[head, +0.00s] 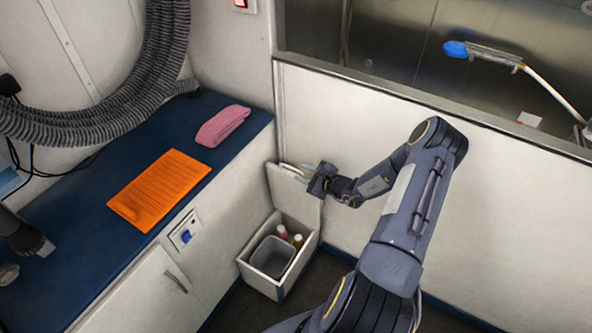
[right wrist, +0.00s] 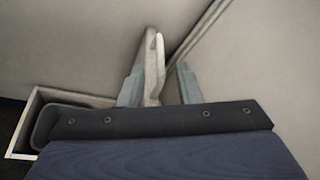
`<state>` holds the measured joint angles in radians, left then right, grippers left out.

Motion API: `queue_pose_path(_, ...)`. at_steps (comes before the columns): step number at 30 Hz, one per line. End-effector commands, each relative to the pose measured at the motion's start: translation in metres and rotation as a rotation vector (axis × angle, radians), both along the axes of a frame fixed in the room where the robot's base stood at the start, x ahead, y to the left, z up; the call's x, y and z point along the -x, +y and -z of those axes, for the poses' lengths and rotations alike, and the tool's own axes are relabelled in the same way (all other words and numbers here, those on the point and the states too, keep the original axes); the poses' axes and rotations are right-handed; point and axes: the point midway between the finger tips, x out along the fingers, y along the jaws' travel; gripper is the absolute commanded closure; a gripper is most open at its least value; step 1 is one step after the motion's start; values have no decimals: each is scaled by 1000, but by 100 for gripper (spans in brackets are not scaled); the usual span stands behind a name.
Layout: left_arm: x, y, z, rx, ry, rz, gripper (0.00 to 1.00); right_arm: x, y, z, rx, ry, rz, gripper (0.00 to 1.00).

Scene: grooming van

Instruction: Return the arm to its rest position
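My right arm reaches across the head view from the bottom, and its gripper (head: 296,173) is at the top of the raised lid (head: 297,200) of a white bin. In the right wrist view the two grey fingers (right wrist: 160,88) stand apart. The pale edge of the lid (right wrist: 153,65) shows between them, close to the left finger, with a gap to the right one. I cannot tell whether it touches. A dark part of my left arm, seemingly its gripper (head: 38,245), shows at the left edge over the blue bench; its fingers are unclear.
The open bin (head: 262,285) holds a grey tub (head: 272,257) and small bottles (head: 297,240). A white wall (head: 370,110) stands behind the lid. The blue bench top (head: 85,215) carries an orange sheet (head: 160,188) and a pink towel (head: 222,126). A ribbed hose (head: 150,85) hangs above it.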

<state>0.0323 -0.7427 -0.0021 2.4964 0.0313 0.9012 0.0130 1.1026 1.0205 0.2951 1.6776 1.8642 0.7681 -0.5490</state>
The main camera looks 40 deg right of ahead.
Motion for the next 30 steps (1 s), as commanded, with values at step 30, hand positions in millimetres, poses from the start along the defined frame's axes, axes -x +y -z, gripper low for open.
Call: queue_pose_path(30, 0, 0, -13, 0, 0, 0, 64, 2, 51, -99, 149, -67, -268, 69)
